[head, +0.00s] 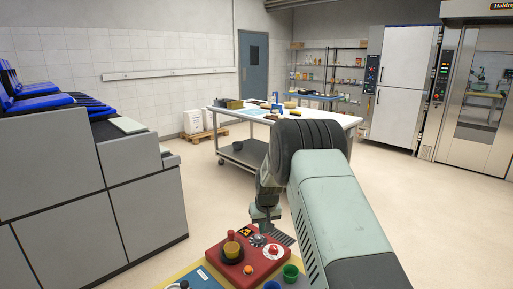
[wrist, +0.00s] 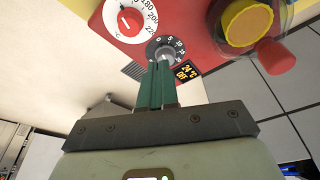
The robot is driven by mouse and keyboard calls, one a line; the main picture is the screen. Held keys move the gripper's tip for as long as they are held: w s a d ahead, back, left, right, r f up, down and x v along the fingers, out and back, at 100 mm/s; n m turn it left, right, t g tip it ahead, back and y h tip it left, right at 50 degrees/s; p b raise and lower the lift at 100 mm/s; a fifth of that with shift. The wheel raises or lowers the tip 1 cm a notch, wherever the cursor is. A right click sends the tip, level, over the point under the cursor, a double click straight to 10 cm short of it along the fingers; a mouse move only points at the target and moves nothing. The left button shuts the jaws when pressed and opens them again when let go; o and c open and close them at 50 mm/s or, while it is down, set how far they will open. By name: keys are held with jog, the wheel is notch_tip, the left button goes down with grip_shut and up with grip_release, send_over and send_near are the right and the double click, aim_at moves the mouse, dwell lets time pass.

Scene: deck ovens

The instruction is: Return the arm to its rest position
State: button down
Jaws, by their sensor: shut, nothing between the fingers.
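My arm reaches forward and down over a red control box (head: 247,268) in the head view. My gripper (head: 259,235) hangs just above its back part. In the wrist view, the two green fingers of my gripper (wrist: 161,66) are together with nothing between them. Their tips are at the small grey knob (wrist: 166,54) on a dark numbered dial; I cannot tell whether they touch it. A red knob on a white temperature dial (wrist: 130,20) is beside it.
A yellow round button (wrist: 248,22) and a red handle (wrist: 275,57) are close by on the box. A worktable (head: 330,115) stands behind; grey cabinets (head: 150,205) are left. Open floor lies between.

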jog(key=shift+r, duration=0.15)
jog(key=s+d+r, duration=0.2)
jog(key=s+r, duration=0.3)
jog(key=r, duration=0.4)
jog(key=s+d+r+m+t, duration=0.1)
jog(key=s+r, duration=0.4)
jog(key=r, duration=0.4)
jog(key=s+d+r, duration=0.2)
jog(key=s+r, duration=0.3)
jog(key=r, duration=0.5)
jog(key=s+d+r+t, duration=0.1)
jog(key=s+r, duration=0.2)
jog(key=s, duration=0.4)
jog(key=s+d+r, duration=0.1)
jog(key=s+r, duration=0.3)
jog(key=s, duration=0.4)
jog(key=s+d+f+m, duration=0.1)
jog(key=s+d, duration=0.1)
jog(key=s, duration=1.2)
jog(key=shift+f+m+t+h, duration=0.3)
jog(key=shift+f+t+h, duration=0.1)
